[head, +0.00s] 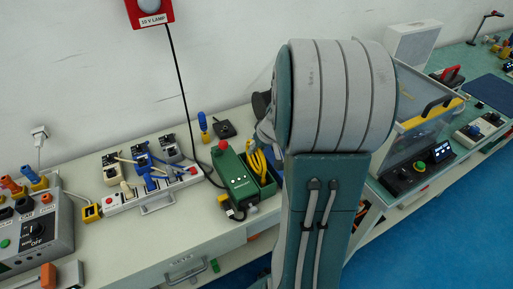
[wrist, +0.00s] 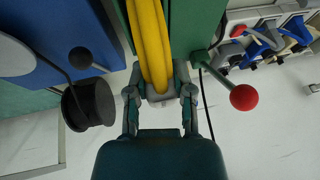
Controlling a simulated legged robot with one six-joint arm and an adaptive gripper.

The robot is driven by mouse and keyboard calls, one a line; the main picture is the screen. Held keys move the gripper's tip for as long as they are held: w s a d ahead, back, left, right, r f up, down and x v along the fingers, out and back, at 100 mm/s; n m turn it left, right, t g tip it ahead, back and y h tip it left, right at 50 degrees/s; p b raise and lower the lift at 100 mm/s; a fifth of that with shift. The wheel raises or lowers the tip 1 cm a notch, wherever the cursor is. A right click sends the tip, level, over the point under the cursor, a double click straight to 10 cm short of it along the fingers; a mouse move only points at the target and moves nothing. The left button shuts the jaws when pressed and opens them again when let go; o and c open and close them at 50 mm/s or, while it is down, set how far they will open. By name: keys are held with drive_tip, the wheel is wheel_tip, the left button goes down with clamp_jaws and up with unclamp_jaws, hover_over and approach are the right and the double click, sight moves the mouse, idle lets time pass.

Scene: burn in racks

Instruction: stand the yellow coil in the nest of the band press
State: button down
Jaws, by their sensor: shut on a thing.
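The yellow coil (wrist: 151,40) is between the fingertips of my gripper (wrist: 160,95), which is shut on it. In the head view the yellow coil (head: 258,163) shows upright beside a green machine body (head: 236,175) with a red ball knob, apparently the band press. The coil's lower part is inside a dark green-walled space (head: 268,184). In the wrist view green walls (wrist: 198,25) flank the coil, and the red ball lever (wrist: 243,97) is to the right. Whether the coil touches the bottom of the nest is hidden.
A blue box (wrist: 60,40) and a black round part (wrist: 88,103) are close left of my gripper in the wrist view. A power strip (head: 150,190) with plugs lies left of the press. A machine with a clear cover (head: 420,130) stands right.

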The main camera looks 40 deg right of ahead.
drive_tip(key=shift+c, duration=2.1)
unclamp_jaws()
drive_tip(key=shift+r, duration=0.1)
drive_tip(key=a+v, duration=0.1)
drive_tip(key=v, duration=1)
drive_tip(key=shift+d+r, duration=0.4)
drive_tip(key=shift+d, duration=0.1)
drive_tip(key=shift+s, duration=0.15)
